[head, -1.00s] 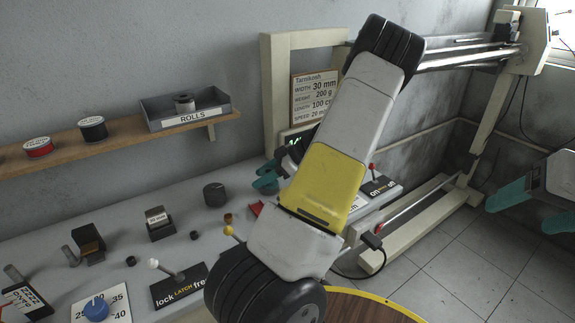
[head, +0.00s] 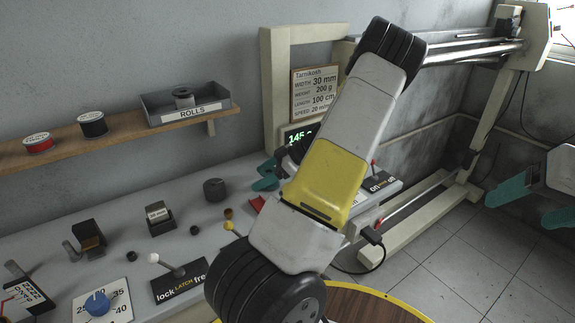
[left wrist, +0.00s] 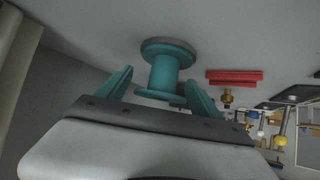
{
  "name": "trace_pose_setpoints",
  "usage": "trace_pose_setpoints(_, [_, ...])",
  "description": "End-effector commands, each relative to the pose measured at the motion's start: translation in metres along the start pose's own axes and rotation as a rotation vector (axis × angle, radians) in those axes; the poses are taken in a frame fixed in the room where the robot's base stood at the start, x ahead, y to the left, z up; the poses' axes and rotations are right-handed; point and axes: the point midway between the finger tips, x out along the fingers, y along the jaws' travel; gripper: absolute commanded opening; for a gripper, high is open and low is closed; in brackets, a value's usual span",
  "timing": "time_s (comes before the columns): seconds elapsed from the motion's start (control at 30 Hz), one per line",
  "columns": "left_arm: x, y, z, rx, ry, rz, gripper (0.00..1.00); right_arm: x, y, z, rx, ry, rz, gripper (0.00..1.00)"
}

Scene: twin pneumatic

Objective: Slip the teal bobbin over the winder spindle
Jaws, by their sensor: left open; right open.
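In the left wrist view the teal bobbin (left wrist: 164,70) has a wide greyish-rimmed flange at one end and a teal flange at the other. My left gripper (left wrist: 159,78) is open, one teal finger on each side of the bobbin's near flange, with visible gaps. In the head view my own arm covers most of that spot. A teal shape beside the arm, by the red piece, may be a finger or the bobbin; I cannot tell which. My right gripper (head: 522,204) is open and empty at the right edge. I cannot pick out the winder spindle.
A red piece (left wrist: 234,77) and a brass knob (left wrist: 227,97) are close to the bobbin. The bench holds a dark cylinder (head: 215,189), a latch lever plate (head: 180,280) and a blue dial (head: 98,303). A shelf (head: 60,152) carries spools and a rolls tray (head: 187,107).

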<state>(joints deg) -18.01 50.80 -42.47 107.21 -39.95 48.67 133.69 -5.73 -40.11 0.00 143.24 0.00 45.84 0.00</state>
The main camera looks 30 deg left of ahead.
Motion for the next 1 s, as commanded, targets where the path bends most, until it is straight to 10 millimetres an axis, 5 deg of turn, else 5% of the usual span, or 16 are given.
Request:
trace_pose_setpoints(0.23, [-0.009, 0.001, 0.0, 0.001, 0.0, 0.003, 0.75, 0.0, 0.0, 0.0, 0.0, 0.0, 0.0, 0.71])
trace_pose_setpoints(0.63, [-0.07, 0.001, 0.0, -0.001, -0.001, 0.002, 0.75, 0.0, 0.0, 0.0, 0.0, 0.0, 0.0, 0.71])
trace_pose_setpoints(1.0, [-0.078, 0.0, 0.0, 0.0, 0.0, 0.0, 0.75, 0.0, 0.0, 0.0, 0.0, 0.0, 0.0, 0.71])
